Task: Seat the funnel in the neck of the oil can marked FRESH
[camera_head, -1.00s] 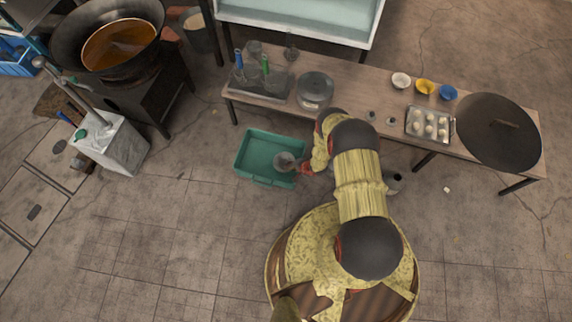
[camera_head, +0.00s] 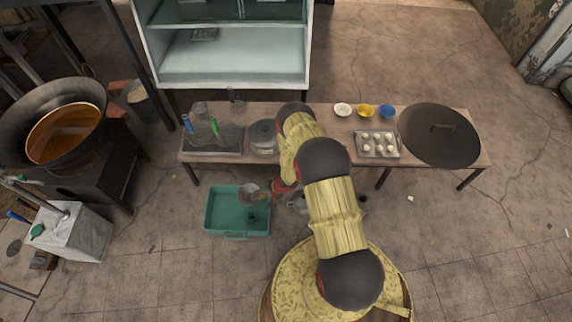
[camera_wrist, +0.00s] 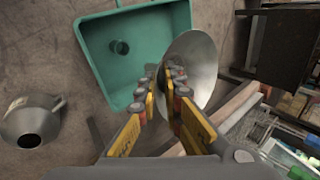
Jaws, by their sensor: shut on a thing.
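My gripper (camera_wrist: 164,88) is shut on a grey metal funnel (camera_wrist: 193,62), with the fingers near its narrow part. In the head view the funnel (camera_head: 250,191) shows over the teal tray's upper right, at the end of my gripper (camera_head: 279,188). A grey metal can (camera_wrist: 32,118) with a sloped shoulder and a dark open neck is at the left of the wrist view, apart from the funnel. Its marking is too small to read.
The teal tray (camera_head: 214,222) holds a small dark object (camera_head: 252,217). A dark round object (camera_head: 362,198) is right of my arm.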

